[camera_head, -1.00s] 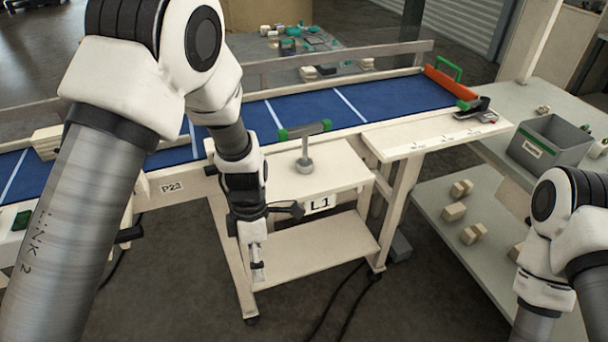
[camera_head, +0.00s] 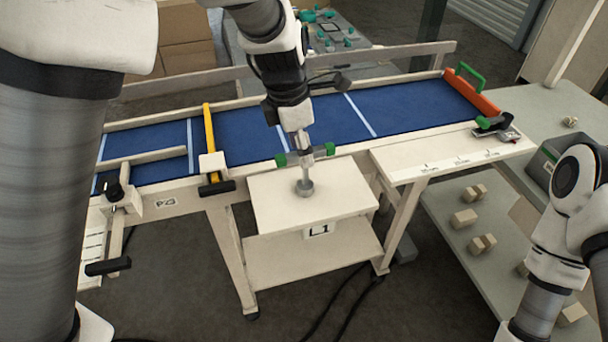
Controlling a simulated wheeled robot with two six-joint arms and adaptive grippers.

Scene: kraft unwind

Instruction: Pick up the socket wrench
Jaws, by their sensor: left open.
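The socket wrench (camera_head: 304,172) stands upright on the small cream shelf (camera_head: 265,202) marked L1. It is T-shaped, with green ends on its crossbar and a round grey foot. My left gripper (camera_head: 301,140) comes down from above at the middle of the crossbar. It is open, and its fingertips overlap the wrench in this view, so I cannot tell whether they touch it. The middle of the crossbar is partly hidden behind the fingers. My right arm shows at the right edge, but its gripper is out of the frame.
A blue conveyor (camera_head: 245,135) with a low cream rail runs behind the shelf. A yellow bar (camera_head: 209,130) crosses it, and an orange stop (camera_head: 473,92) closes its right end. A grey bench (camera_head: 500,215) with several small blocks stands at right. The shelf around the wrench is clear.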

